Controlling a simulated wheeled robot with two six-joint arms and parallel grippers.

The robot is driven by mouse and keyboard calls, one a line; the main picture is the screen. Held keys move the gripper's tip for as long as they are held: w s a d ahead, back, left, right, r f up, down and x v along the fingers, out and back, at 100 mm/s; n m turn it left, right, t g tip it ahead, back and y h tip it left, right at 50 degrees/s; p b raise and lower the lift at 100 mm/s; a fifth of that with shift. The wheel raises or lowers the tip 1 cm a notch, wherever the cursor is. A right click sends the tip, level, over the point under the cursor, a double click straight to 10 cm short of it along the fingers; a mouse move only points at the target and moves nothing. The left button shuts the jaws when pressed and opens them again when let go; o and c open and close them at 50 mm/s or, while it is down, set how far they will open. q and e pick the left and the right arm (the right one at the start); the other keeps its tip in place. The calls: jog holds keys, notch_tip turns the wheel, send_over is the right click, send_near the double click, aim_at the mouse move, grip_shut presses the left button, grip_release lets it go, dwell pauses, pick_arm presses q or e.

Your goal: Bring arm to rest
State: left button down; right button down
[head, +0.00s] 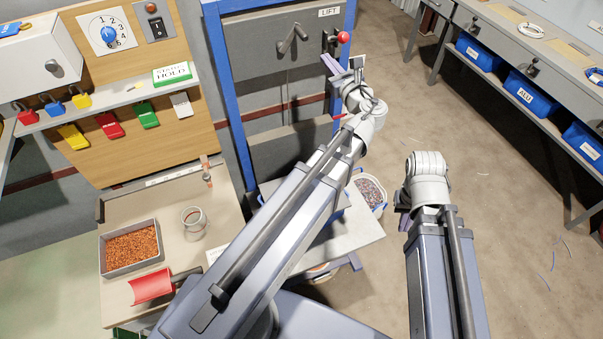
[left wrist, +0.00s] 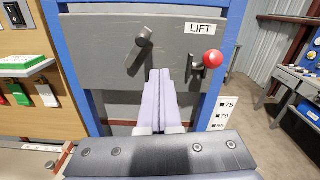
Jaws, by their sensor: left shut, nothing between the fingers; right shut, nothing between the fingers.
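My left arm reaches out to the lift panel, and its gripper (head: 331,64) is in front of the panel near the red-knobbed lever. In the left wrist view the two purple fingers (left wrist: 160,88) are pressed together with nothing between them, pointing at the grey panel between the crank handle and the lever. I cannot tell whether the fingertips touch the panel. My right arm is lower at the right, over the floor.
The grey lift panel (left wrist: 85,45) in a blue frame carries a crank handle (left wrist: 142,40) and a red-knobbed lever (left wrist: 213,58). A tray of copper granules (head: 131,246) and a metal cup (head: 194,222) stand on the left bench. Open floor lies at the right.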

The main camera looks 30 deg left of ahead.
dwell(0.4)
pick_arm(q)
jog(key=s+d+f+n+g+h, duration=0.3)
jog(key=s+f+n, duration=0.2)
jog(key=f+n, duration=0.15)
jog(key=s+d+f+n+g+h, duration=0.2)
jog(key=s+d+f+n+g, duration=0.1)
jog(key=s+f+n, duration=0.4)
jog(key=s+d+f+n+g+h, duration=0.3)
jog(key=s+d+f, duration=0.2)
jog(key=s+d, duration=0.1)
jog(key=s+d+f+n+g+h+b, duration=0.1)
jog(key=s+d+f+n+g+h, duration=0.2)
jog(key=s+d, duration=0.3)
jog(key=d+f+n+h, duration=0.1)
jog(key=d, duration=0.1)
jog(key=shift+s+d+f, duration=0.25)
jog(key=shift+d+f, duration=0.1)
jog(key=shift+f, duration=0.05)
jog(key=shift+w+n, duration=0.15)
jog(key=shift+n, duration=0.1)
